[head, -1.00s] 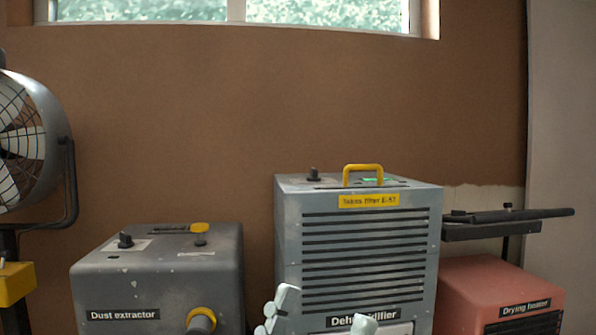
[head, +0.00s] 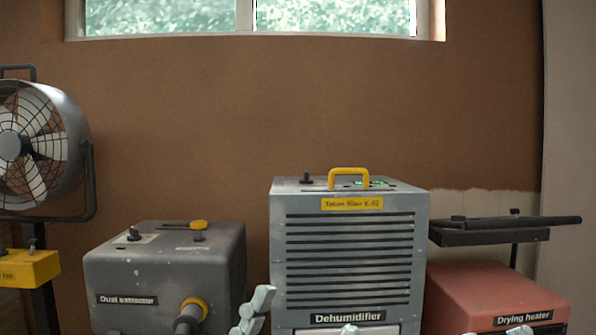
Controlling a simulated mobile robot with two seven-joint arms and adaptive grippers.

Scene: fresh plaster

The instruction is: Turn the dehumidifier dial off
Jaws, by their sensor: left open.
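The dehumidifier (head: 349,225) is a grey louvred box, labelled on its front, near the middle of the head view. Its small black dial (head: 306,177) stands on the left part of the top, left of the yellow handle (head: 348,171). Which way the dial points is too small to tell. My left gripper (head: 306,311) is open and empty at the bottom edge, low in front of the dehumidifier and well below the dial. Only a pale tip of what seems my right gripper (head: 520,331) shows at the bottom right.
A dust extractor (head: 165,270) with knobs and a hose stands left of the dehumidifier. A red drying heater (head: 490,293) stands right, below a dark shelf or bar (head: 505,231). A fan (head: 40,145) is at far left. The space above the dehumidifier is clear.

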